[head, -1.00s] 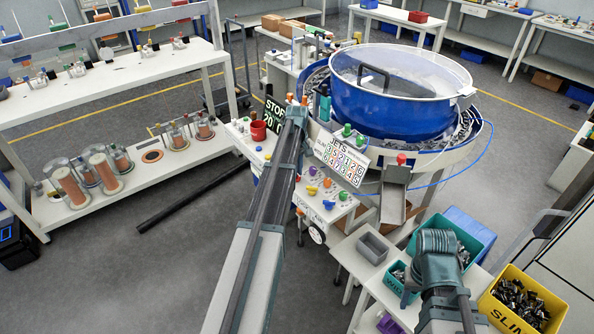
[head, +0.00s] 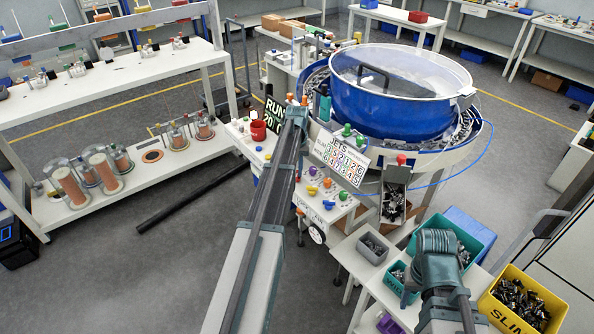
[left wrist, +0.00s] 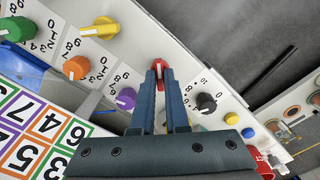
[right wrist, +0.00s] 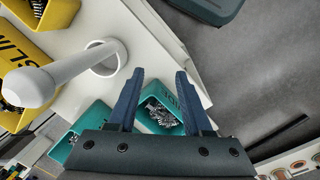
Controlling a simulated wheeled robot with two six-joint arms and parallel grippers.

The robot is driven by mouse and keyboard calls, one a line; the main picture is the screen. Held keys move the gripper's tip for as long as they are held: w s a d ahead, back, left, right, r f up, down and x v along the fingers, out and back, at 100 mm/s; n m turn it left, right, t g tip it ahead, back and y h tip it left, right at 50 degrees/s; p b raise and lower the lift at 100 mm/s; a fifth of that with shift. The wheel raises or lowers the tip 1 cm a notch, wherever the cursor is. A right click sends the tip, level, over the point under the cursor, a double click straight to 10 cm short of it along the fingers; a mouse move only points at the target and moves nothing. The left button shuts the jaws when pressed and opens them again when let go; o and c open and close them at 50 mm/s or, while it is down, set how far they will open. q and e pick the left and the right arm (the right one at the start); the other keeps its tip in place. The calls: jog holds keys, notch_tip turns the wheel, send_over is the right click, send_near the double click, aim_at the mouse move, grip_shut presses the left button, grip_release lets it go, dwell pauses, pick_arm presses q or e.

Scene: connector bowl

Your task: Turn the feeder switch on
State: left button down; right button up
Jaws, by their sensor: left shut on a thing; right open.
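The feeder switch (left wrist: 160,66) is a red lever on the white control panel, between my left fingertips in the left wrist view. My left gripper (left wrist: 159,74) is shut on it, and the fingers hide part of it. In the head view my left arm covers the switch. The display (head: 273,112) beside the blue feeder bowl (head: 395,100) reads RUN. My right gripper (right wrist: 154,78) is open and empty, above a teal bin (right wrist: 158,108) of metal parts.
Colored knobs and a black dial (left wrist: 206,103) surround the switch. Metal parts lie in the chute (head: 393,204) and the grey tray (head: 372,248). A white post (right wrist: 80,70) rises near my right gripper.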

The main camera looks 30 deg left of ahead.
aim_at(297, 173)
dwell(0.5)
pick_arm(q)
jog(key=c, duration=0.9)
grip_release()
notch_tip(297, 173, up, 14)
jog(key=p, duration=1.4)
jog(key=shift+f, duration=0.1)
pick_arm(e)
notch_tip(297, 173, up, 14)
jog(key=shift+f, duration=0.1)
